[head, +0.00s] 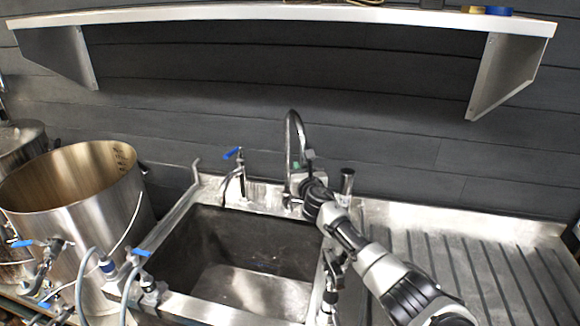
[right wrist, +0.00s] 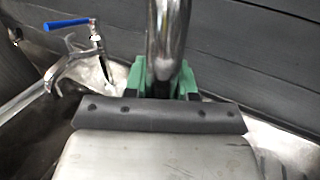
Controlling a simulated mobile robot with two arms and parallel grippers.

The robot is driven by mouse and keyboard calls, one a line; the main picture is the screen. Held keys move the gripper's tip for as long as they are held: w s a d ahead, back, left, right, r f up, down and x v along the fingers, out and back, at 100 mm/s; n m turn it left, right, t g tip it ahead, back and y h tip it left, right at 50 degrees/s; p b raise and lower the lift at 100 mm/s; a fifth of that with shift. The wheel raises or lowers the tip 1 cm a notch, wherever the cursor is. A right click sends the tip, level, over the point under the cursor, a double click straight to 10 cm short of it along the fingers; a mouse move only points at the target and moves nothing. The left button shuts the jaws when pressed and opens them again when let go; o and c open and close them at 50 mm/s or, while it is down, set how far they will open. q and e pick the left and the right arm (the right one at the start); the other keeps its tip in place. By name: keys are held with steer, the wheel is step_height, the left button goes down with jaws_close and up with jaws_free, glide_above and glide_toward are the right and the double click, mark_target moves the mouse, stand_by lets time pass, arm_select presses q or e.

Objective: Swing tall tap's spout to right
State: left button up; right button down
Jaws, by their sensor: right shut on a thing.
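The tall tap is a chrome gooseneck with a high arched spout (head: 291,125) behind the sink's back right corner. Its arch looks narrow from the head, one leg left and one right; which way the outlet points is hard to tell. My right gripper (head: 297,176) reaches in from the lower right and is shut on the tap's upright pipe. In the right wrist view the green fingers (right wrist: 163,82) sit on both sides of the shiny pipe (right wrist: 168,32). The pipe's lower part is hidden behind the gripper. My left gripper is out of view.
A shorter tap with a blue lever (head: 232,153) stands left of the tall one; it also shows in the right wrist view (right wrist: 70,24). The sink basin (head: 245,285) is empty. A ribbed drainboard (head: 500,270) lies right, a steel pot (head: 75,200) left, a shelf (head: 300,12) above.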

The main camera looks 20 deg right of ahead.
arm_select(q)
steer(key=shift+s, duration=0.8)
arm_select(e)
steer(key=shift+d, duration=1.45)
steer(key=c, duration=0.9)
jaws_free()
steer(key=shift+d, duration=0.1)
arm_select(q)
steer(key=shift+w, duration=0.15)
